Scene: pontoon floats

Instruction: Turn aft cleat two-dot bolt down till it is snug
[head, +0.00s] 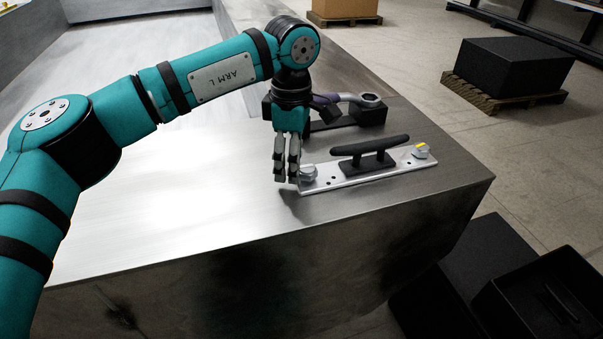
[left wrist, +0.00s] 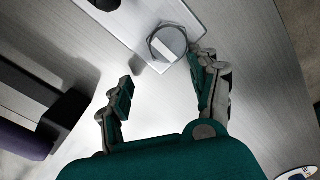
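A silver cleat plate (head: 345,179) with a black horn cleat (head: 370,151) lies on the metal deck. A hex bolt (head: 309,172) stands at its left end; in the left wrist view this bolt (left wrist: 167,43) shows a pale bar across its head. A second bolt (head: 421,151) with a yellow mark stands at the right end. I cannot make out dots on either. My left gripper (head: 287,176) points down beside the left bolt. In the left wrist view its fingers (left wrist: 163,82) are apart and empty, with the bolt just beyond them, nearer the right finger. My right gripper is out of view.
Behind the plate, a ring-ended tool (head: 371,101) with a purple part rests on a black holder (head: 372,115). The deck's front edge and right corner are close to the plate. Open deck lies left. Black boxes (head: 515,66) stand on the floor.

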